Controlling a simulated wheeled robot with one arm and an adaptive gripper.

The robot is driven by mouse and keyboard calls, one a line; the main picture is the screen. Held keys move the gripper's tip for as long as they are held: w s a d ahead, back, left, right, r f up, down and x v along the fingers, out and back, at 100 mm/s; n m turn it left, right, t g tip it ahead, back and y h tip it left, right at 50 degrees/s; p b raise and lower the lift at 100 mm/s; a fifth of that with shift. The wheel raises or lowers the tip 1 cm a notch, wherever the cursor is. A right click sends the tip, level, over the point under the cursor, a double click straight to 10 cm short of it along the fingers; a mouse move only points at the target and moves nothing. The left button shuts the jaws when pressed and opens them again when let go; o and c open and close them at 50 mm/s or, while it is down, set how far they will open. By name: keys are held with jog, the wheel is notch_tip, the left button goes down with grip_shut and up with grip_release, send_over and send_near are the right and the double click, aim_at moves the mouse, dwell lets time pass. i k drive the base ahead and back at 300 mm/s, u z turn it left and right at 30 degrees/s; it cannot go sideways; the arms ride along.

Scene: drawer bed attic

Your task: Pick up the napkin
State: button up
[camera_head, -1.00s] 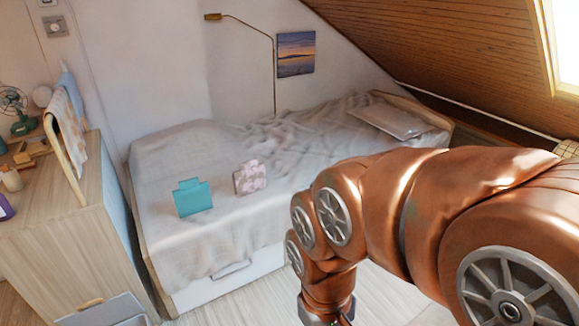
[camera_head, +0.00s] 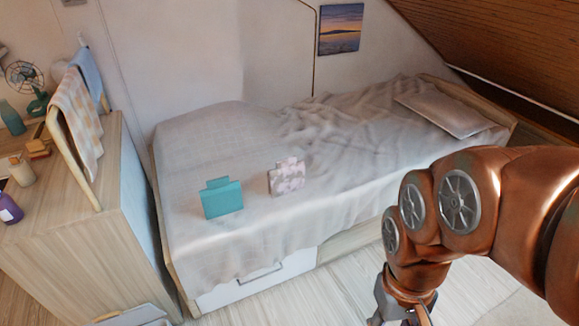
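Two upright, folded-looking items stand on the bed. One is plain teal (camera_head: 221,199), near the bed's front left. The other is pale pink with a blotchy pattern (camera_head: 287,177), just right of it and slightly farther back. I cannot tell for certain which of them is the napkin. My gripper (camera_head: 403,319) points down at the bottom edge, right of both items and apart from them, in front of the bed. Its fingertips are cut off by the frame, so its opening and anything in it are hidden.
The bed (camera_head: 345,205) has a rumpled grey sheet, a pillow (camera_head: 447,112) at the far right and a drawer (camera_head: 257,283) below. A wooden cabinet (camera_head: 75,225) with a towel rail (camera_head: 80,165) stands at left. The sloped ceiling (camera_head: 500,35) is low at right. Bare floor (camera_head: 345,295) shows in front.

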aim_at(288, 176)
jog(key=u, duration=0.55)
jog(key=i, duration=0.85)
jog(key=u, duration=0.75)
